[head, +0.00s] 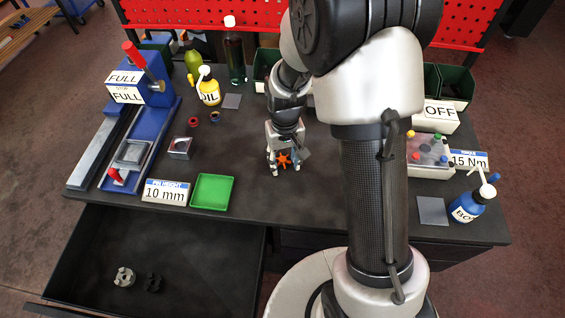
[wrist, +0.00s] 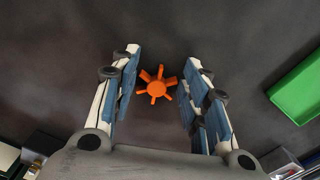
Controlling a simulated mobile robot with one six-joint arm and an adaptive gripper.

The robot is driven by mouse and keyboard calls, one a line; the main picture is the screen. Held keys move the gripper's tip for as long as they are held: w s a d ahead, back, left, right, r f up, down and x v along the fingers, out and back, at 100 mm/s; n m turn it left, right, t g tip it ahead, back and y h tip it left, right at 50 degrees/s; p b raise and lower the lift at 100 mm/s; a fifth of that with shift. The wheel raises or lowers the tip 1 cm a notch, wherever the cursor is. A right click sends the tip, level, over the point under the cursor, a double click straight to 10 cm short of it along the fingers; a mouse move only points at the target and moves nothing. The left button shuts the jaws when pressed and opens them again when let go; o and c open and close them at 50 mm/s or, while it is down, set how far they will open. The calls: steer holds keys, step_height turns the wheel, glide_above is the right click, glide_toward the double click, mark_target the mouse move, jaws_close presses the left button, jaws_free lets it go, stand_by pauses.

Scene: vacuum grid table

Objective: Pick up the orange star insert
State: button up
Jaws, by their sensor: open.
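The orange star insert (head: 284,160) lies on the dark table top below my gripper. It is a small hub with several short arms. In the wrist view the star (wrist: 156,86) shows whole, between my two fingers and near the line of their tips. My gripper (head: 283,170) is pointed down over it. In the wrist view my gripper (wrist: 160,60) is open, with a finger on each side of the star and a gap to both. I cannot tell the exact height of the fingertips above the table.
A green tray (head: 212,191) lies left of my gripper. A grey metal block (head: 180,148), small rings (head: 192,121) and a yellow oil bottle (head: 208,92) stand farther left. An open drawer (head: 190,265) holds two small parts. The table around the star is clear.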

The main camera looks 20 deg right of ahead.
steer(key=shift+c, duration=0.2)
steer(key=c, duration=0.4)
